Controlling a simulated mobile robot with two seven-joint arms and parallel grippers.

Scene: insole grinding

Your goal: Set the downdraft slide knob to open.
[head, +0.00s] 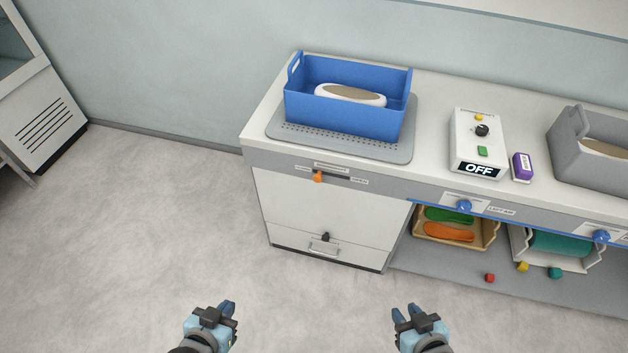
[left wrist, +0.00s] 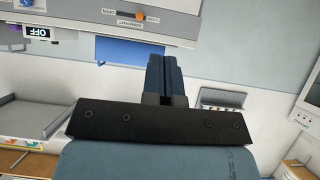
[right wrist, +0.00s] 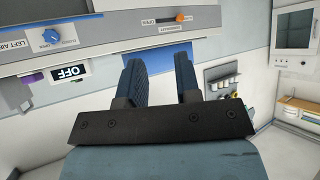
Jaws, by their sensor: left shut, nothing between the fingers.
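The orange downdraft slide knob (head: 318,176) sits at the left end of its dark slot on the bench's front edge, away from the OPEN label (head: 359,181) at the right end. The knob also shows in the left wrist view (left wrist: 141,15) and the right wrist view (right wrist: 181,17). My left gripper (head: 229,308) is shut and empty, its fingers together in the left wrist view (left wrist: 165,78). My right gripper (head: 405,312) is open and empty, its fingers apart in the right wrist view (right wrist: 160,80). Both are low in front of the bench, well apart from the knob.
A blue bin (head: 350,115) with an insole stands on a perforated grey plate (head: 280,128) above the knob. A control box (head: 470,150) reading OFF, a purple block (head: 522,167) and a grey bin (head: 565,135) stand to the right. Blue knobs (head: 464,205) project from the front edge. The floor is clear.

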